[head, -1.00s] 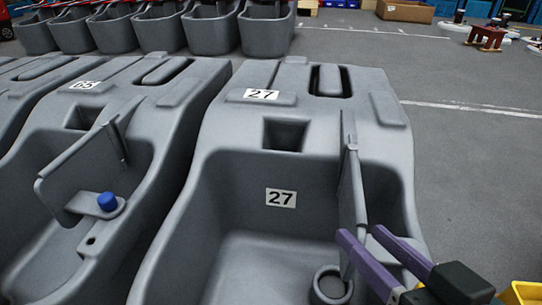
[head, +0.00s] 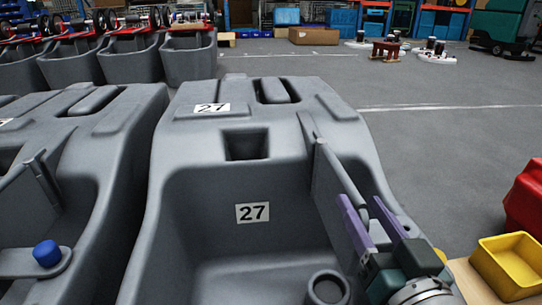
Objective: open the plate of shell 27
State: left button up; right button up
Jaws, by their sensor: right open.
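Shell 27 is a grey tank (head: 190,225) with "27" labels on its top (head: 210,108) and inside wall (head: 252,212). Its grey plate (head: 326,182) stands upright at the right side of the tank's hollow, running from the back toward me. My right gripper (head: 364,202) is open, with two purple fingers at the near part of the plate. One finger overlaps the plate's left face in the picture and the other is to its right. I cannot tell whether either touches it. My left gripper is not in view.
A neighbouring grey tank (head: 75,190) with a blue cap (head: 47,253) is close on the left. A round grey socket (head: 328,288) sits low in shell 27. A yellow bin (head: 512,262) and a red container (head: 526,200) stand at right. Open floor (head: 440,140) lies behind them.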

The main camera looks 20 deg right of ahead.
aim_at(349, 181)
jog(key=b+x, duration=0.1)
jog(key=x, duration=0.4)
jog(key=shift+a, duration=0.1)
jog(key=shift+w+b, duration=0.35)
jog(key=shift+w, duration=0.15)
jog(key=shift+s, duration=0.1)
jog(key=c, duration=0.8)
grip_shut()
